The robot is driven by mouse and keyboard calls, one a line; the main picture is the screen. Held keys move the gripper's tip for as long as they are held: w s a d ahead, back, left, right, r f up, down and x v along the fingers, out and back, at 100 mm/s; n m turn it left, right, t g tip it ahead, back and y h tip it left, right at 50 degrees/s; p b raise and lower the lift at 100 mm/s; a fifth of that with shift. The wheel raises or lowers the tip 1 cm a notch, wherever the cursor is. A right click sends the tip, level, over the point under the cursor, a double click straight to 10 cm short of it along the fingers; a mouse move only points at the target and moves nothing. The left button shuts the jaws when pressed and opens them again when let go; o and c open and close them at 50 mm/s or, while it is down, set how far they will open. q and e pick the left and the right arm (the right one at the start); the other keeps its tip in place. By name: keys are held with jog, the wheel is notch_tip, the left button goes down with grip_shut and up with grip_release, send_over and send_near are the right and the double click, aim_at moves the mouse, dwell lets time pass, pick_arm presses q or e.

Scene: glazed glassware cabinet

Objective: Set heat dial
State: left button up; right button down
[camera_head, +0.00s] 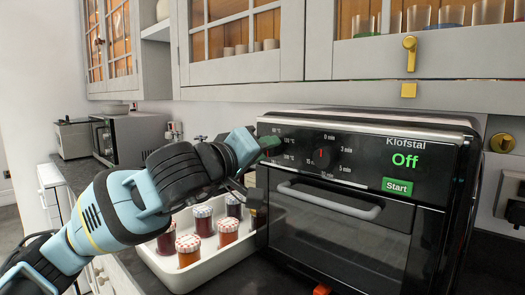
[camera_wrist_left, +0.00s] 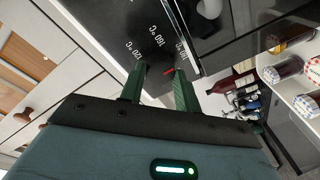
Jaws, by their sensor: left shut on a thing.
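The black oven (camera_head: 345,235) stands on the counter, its panel reading "Klofstal" and a green "Off", with a green Start button (camera_head: 397,186). My left gripper (camera_head: 266,143) is at the left end of the panel, shut on the heat dial. My gripper mostly hides that dial in the head view. In the left wrist view, the dial's red mark (camera_wrist_left: 168,72) shows between the green fingers, below temperature marks including 120 and 160 °C. The exact setting is hard to read. A timer dial (camera_head: 321,157) with a red pointer sits to the right. My right gripper is not in view.
A white tray (camera_head: 205,277) of several lidded jars stands left of the oven, beneath my left arm. Glazed cabinets (camera_head: 245,50) hang above. A microwave (camera_head: 125,138) stands farther back on the counter. A small orange-red thing (camera_head: 322,289) shows at the bottom edge.

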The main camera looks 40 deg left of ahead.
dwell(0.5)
pick_arm(q)
jog(key=o, duration=1)
jog(key=shift+c, duration=0.2)
jog(key=s+b, duration=0.1)
jog(key=s, duration=0.6)
jog(key=shift+s+b, duration=0.35)
jog(key=shift+s, duration=0.05)
jog(key=shift+d, duration=0.1)
